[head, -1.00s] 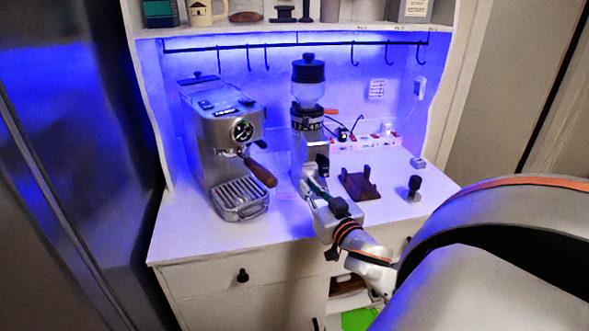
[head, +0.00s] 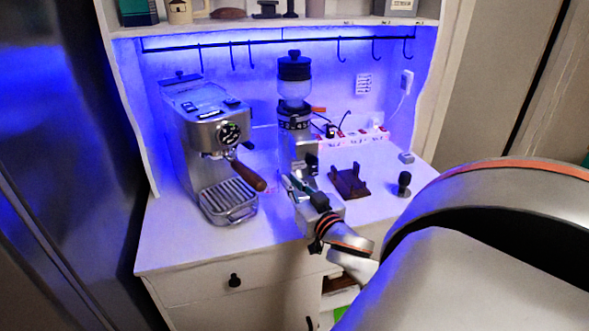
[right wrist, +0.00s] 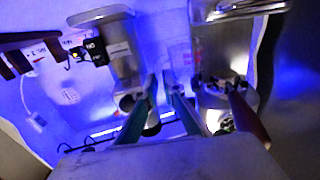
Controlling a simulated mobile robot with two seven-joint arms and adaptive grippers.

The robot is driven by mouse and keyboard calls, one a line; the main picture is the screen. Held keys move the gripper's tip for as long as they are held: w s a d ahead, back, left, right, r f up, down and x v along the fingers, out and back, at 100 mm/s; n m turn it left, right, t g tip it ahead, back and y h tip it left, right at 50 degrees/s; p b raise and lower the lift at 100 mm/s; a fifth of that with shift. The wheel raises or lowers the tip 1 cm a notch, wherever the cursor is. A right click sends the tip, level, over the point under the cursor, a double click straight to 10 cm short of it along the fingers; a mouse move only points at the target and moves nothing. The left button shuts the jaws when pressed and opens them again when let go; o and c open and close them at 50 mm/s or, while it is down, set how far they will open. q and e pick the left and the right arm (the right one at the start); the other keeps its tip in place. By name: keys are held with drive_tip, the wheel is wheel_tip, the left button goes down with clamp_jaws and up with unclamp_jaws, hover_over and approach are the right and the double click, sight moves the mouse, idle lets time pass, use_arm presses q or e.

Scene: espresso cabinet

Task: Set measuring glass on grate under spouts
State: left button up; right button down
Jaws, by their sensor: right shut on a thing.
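The measuring glass (head: 271,184) is clear and hard to make out; a faint outline with reddish marks shows between the espresso machine and the grinder. It also shows faintly beyond the fingertips in the right wrist view (right wrist: 181,60). My right gripper (head: 291,182) is shut on it, low in front of the grinder; its two fingers also show in the right wrist view (right wrist: 161,88). The grate (head: 229,197) is bare, to the left of the gripper. The spouts are under the machine's group head, mostly hidden. My left gripper is out of view.
The espresso machine (head: 202,130) has a wooden portafilter handle (head: 249,177) jutting toward the gripper. The grinder (head: 297,125) stands just behind the gripper. A brown stand (head: 350,182) and a tamper (head: 403,184) are to the right. The counter's front left (head: 185,243) is clear.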

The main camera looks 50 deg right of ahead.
sight(277, 181)
drive_tip(key=shift+w+a+f+p, duration=0.1)
drive_tip(key=shift+w+a+p, duration=0.05)
drive_tip(key=shift+w+a, duration=0.45)
drive_tip(key=shift+w+a+f+p, duration=0.15)
drive_tip(key=shift+w+a, duration=0.25)
drive_tip(key=shift+w, duration=0.4)
drive_tip(key=shift+w+a, duration=0.7)
drive_tip(key=shift+w, duration=0.25)
drive_tip(key=shift+w+a, duration=0.65)
drive_tip(key=shift+w, duration=0.3)
drive_tip(key=shift+w+a, duration=0.65)
drive_tip(key=shift+w, duration=0.25)
drive_tip(key=shift+w+a, duration=0.6)
drive_tip(key=shift+w, duration=0.25)
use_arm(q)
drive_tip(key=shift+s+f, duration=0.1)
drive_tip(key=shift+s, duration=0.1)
use_arm(e)
drive_tip(key=shift+f, duration=0.2)
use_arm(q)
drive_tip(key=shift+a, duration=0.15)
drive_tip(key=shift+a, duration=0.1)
use_arm(e)
drive_tip(key=c, duration=2.1)
unclamp_jaws()
drive_tip(key=shift+s+f, duration=0.1)
